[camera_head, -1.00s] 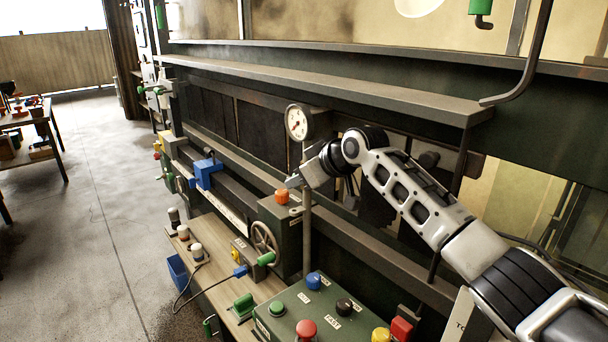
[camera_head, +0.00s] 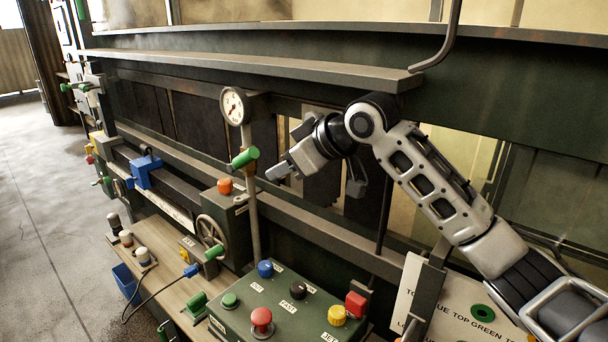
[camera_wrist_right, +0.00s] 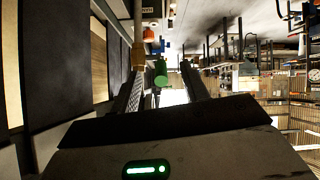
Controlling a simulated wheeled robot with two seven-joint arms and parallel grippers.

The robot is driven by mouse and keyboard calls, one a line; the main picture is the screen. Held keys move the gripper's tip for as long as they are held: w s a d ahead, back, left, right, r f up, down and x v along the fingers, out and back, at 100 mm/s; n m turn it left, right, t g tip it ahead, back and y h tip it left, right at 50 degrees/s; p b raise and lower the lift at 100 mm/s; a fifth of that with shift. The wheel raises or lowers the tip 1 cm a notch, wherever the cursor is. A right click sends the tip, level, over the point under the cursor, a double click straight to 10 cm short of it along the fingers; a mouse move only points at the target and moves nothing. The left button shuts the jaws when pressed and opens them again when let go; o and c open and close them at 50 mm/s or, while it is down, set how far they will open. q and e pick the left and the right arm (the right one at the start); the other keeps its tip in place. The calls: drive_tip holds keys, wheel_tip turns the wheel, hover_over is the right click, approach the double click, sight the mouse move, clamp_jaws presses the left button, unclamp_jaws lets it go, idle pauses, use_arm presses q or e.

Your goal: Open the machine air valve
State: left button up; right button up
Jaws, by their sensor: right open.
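A green valve handle (camera_head: 243,158) sits on the vertical pipe (camera_head: 251,205) below the round white gauge (camera_head: 235,106). It looks like the air valve, but no label on it is readable. My right gripper (camera_head: 312,178) is open and empty, just to the right of the pipe, with one finger pointing toward the handle and apart from it. In the right wrist view, the green handle (camera_wrist_right: 160,72) shows beyond and between the spread fingers of the gripper (camera_wrist_right: 163,88). My left gripper is not in view.
A green control box (camera_head: 285,315) with coloured buttons stands below. A handwheel (camera_head: 210,231) and an orange knob (camera_head: 225,186) are left of the pipe. A long ledge (camera_head: 270,65) and a bent grey rod (camera_head: 447,40) are above. Floor at left is clear.

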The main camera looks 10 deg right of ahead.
drive_tip(key=shift+s+d, duration=0.55)
drive_tip(key=shift+s, duration=0.25)
drive_tip(key=shift+s+d, duration=0.55)
drive_tip(key=shift+s, duration=0.2)
